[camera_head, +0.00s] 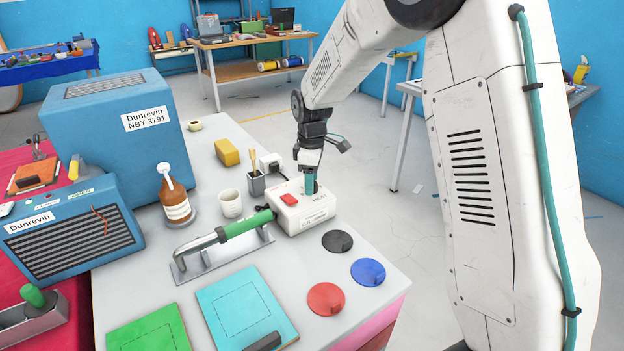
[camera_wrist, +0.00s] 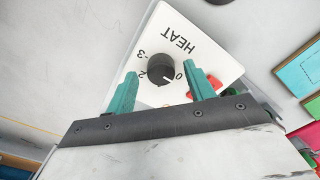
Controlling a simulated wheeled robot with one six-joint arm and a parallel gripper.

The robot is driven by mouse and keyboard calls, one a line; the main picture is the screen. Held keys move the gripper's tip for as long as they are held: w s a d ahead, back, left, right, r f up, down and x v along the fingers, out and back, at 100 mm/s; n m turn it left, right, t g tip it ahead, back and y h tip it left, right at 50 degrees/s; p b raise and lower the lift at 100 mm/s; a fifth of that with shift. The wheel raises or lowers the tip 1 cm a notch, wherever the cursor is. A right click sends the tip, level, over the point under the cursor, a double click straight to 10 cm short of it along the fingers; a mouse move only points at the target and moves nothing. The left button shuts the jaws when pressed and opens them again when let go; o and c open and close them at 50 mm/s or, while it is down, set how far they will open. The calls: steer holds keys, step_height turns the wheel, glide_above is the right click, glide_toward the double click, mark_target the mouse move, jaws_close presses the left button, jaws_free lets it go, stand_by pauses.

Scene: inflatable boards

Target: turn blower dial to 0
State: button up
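A white box (camera_head: 305,213) with a red switch (camera_head: 289,199) stands on the grey bench. In the wrist view its top (camera_wrist: 205,45) shows the word HEAT and a round black dial (camera_wrist: 162,69) with the numbers 0, 2 and 3 around it. The dial's exact setting is too small to tell. My gripper (camera_wrist: 160,70) has two teal fingers, open, with the dial showing between their tips. I cannot tell whether they touch it. In the head view my gripper (camera_head: 310,183) points down at the box's back right part, and the dial is hidden there.
A green-handled metal tool (camera_head: 245,224) rests on a stand at the box's front left. A pen cup (camera_head: 256,184) and a plug (camera_head: 274,160) are close behind. Black (camera_head: 337,241), blue (camera_head: 368,272) and red (camera_head: 326,299) discs lie in front.

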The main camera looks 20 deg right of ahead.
step_height(320, 180, up, 8)
steer(key=shift+f, duration=0.1)
stand_by(0.5)
stand_by(0.4)
steer(key=shift+s+f+m, duration=0.2)
steer(key=shift+s+m, duration=0.2)
steer(key=shift+m, duration=0.3)
steer(key=s+d+r+m, duration=0.1)
steer(key=s+r+m, duration=0.2)
steer(key=s, duration=0.9)
steer(key=s+d+r+m+t, duration=0.1)
steer(key=s+r+m, duration=0.2)
steer(key=s, duration=1)
steer(key=s+d+r+m, duration=0.1)
steer(key=s+r+m, duration=0.2)
steer(key=s, duration=0.9)
steer(key=shift+s+d+r+m, duration=0.2)
steer(key=shift+s+m, duration=0.1)
steer(key=shift+m, duration=0.6)
